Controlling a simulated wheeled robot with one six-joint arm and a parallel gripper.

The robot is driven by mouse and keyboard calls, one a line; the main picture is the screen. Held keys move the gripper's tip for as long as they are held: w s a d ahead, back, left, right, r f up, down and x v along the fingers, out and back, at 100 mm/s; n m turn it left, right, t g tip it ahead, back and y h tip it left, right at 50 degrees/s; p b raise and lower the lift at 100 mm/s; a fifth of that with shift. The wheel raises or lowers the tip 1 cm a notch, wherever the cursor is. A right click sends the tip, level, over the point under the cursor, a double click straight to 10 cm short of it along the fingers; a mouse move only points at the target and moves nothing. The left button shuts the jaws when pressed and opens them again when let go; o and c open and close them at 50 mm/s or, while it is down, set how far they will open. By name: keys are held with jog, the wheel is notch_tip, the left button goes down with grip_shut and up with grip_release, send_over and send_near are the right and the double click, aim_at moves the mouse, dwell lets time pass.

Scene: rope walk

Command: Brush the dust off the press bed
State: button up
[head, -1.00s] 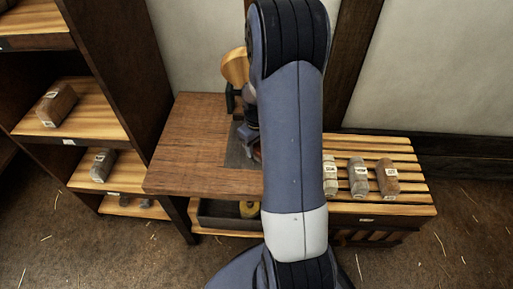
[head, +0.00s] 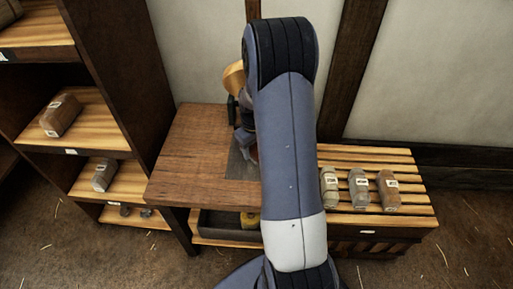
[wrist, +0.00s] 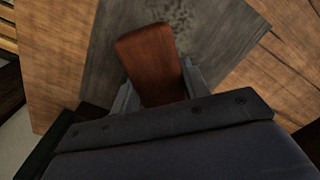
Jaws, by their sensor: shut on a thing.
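My gripper (wrist: 157,84) is shut on a reddish-brown wooden brush (wrist: 148,52), with one finger on each side of it. The brush's bristles are not in view. Below it in the wrist view is the grey press bed (wrist: 110,55), a plate set in the brown wooden table. Darker speckled dust (wrist: 175,14) shows on the bed at the top edge, past the brush. I cannot tell whether the brush touches the bed. In the head view my arm hides most of the gripper and part of the press bed (head: 238,168).
The wooden table (head: 190,160) stands beside a shelf unit (head: 120,85) with labelled blocks. A slatted bench (head: 400,165) at right holds three labelled blocks (head: 358,188). A dark tray (head: 222,222) sits under the table. A round golden wooden thing (head: 234,76) stands at the back.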

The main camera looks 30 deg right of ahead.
aim_at(247, 164)
jog(key=shift+s+a+f, duration=0.1)
jog(key=shift+s+a, duration=0.45)
jog(key=shift+s, duration=0.35)
jog(key=shift+s+a+f, duration=0.1)
jog(key=shift+s+a, duration=0.45)
jog(key=shift+s, duration=0.3)
jog(key=shift+s+a+b, duration=0.15)
jog(key=shift+s+a, duration=0.4)
jog(key=shift+s, duration=0.3)
jog(key=shift+s+a+b, duration=0.15)
jog(key=shift+s+a, duration=0.4)
jog(key=shift+s, duration=0.25)
jog(key=shift+w+a+r, duration=0.2)
jog(key=shift+w+a, duration=0.35)
jog(key=shift+a, duration=0.15)
jog(key=shift+w+d+f, duration=0.1)
jog(key=shift+w+d, duration=0.5)
jog(key=shift+w, duration=0.3)
jog(key=shift+w+d, duration=0.55)
jog(key=shift+w, duration=0.3)
jog(key=shift+w+d+p, duration=0.3)
jog(key=shift+w+d, duration=0.3)
jog(key=shift+w, duration=0.25)
jog(key=shift+w+d+p, duration=0.3)
jog(key=shift+w+d, duration=0.25)
jog(key=shift+w, duration=0.25)
jog(key=shift+r, duration=0.2)
jog(key=shift+r+p, duration=2.15)
jog(key=shift+r, duration=0.8)
